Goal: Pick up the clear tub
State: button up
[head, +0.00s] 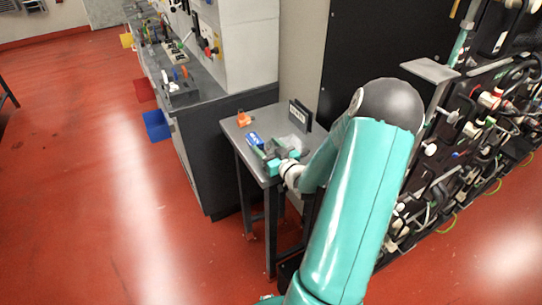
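A pale, see-through shape that looks like the clear tub (298,141) sits on the small grey table (236,128), just beyond my gripper and partly hidden by it. My gripper (270,152) is low over the near part of the table, reached by my teal arm from the right. Its teal and grey parts overlap the items there. The fingers are too small and crowded to show whether they are open or shut, or whether they touch the tub.
A blue item (255,139) lies beside my gripper, and an orange item (243,119) lies at the table's far left. A dark upright sign (300,114) stands at the back. A workbench (190,90) adjoins on the left; a cable-filled rack (470,150) stands right. Red floor is clear at left.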

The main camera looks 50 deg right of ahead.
jog(key=c, duration=0.6)
jog(key=shift+r, duration=0.15)
